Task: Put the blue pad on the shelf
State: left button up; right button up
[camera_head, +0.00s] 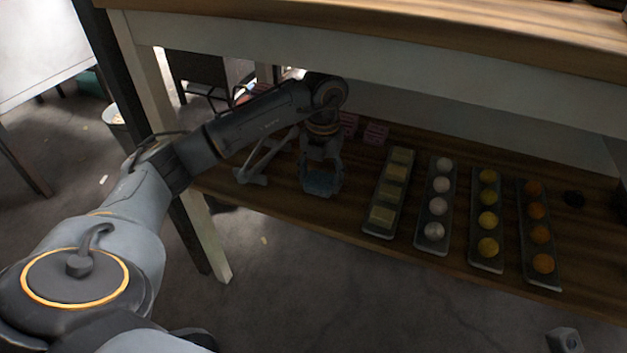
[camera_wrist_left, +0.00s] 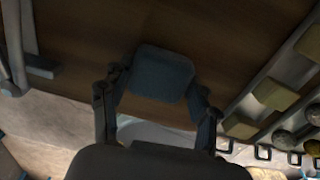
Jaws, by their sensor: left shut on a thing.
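The blue pad (camera_head: 321,184) is in the left gripper (camera_head: 320,176), over the lower wooden shelf (camera_head: 290,205) under the upper board. In the left wrist view, the pad (camera_wrist_left: 160,74) shows between the two fingertips of the left gripper (camera_wrist_left: 158,85), with the brown shelf wood behind it. The left gripper is shut on the pad. The pad is dark in the head view, and I cannot tell whether its underside touches the shelf. My right gripper is not clearly in view.
To the right stand trays with pale blocks (camera_head: 383,215), white balls (camera_head: 435,230), yellow balls (camera_head: 488,246) and orange balls (camera_head: 543,262). A grey stand (camera_head: 255,170) is left of the gripper. Pink boxes (camera_head: 376,133) are behind. The upper board (camera_head: 400,65) hangs above.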

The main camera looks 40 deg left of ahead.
pick_arm(q)
jog(key=shift+d+r, duration=0.1)
jog(key=o, duration=1.6)
jog(key=shift+c, duration=0.2)
